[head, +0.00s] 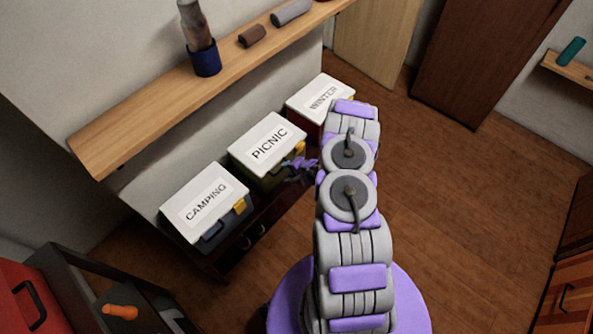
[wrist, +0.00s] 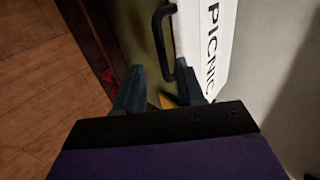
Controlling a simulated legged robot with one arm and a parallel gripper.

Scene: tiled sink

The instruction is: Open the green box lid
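The green box has a white lid marked PICNIC (head: 268,140) and stands between two other boxes in the head view. The lid lies shut on it. In the wrist view the lid (wrist: 215,35) is at the right, beside the green body (wrist: 143,30) with its black handle (wrist: 164,45). A yellow latch (head: 299,148) shows on the front. My gripper (wrist: 160,90) is at the front of the box, its two fingers apart on either side of the latch area. A bit of yellow (wrist: 168,101) shows between them. Contact with the latch cannot be told.
A box marked CAMPING (head: 206,205) stands to the left and a box marked WINTER (head: 322,97) to the right. A wooden shelf (head: 150,125) runs above them, with a blue cup (head: 205,60). Brown floor (head: 450,190) is open at the right.

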